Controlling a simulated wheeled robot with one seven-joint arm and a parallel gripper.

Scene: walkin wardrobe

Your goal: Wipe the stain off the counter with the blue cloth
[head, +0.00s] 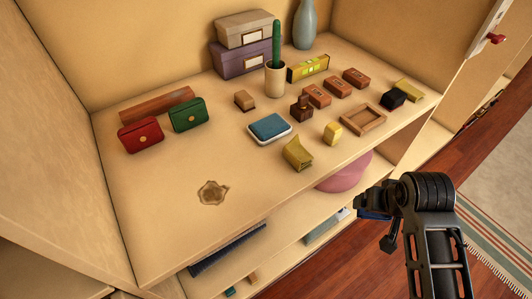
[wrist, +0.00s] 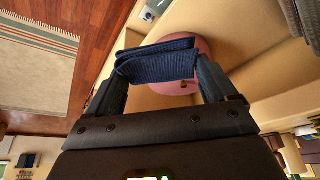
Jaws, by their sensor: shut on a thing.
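The brown, irregular stain (head: 212,193) lies on the front left of the wooden counter (head: 165,215), with bare surface around it. My gripper (head: 374,203) is off the counter's front edge, to the right of the stain and well apart from it. In the wrist view my gripper (wrist: 158,72) is shut on the folded dark blue cloth (wrist: 156,62), which spans between the two fingers. In the head view only a small dark blue bit of the cloth shows, mostly hidden by my gripper.
Red (head: 141,135) and green (head: 189,115) purses stand left of a blue pad on a white dish (head: 269,127). A yellow-green folded item (head: 298,153) is near the front edge. Small boxes and a wooden tray (head: 363,119) fill the right. A pink round item (head: 345,172) sits below.

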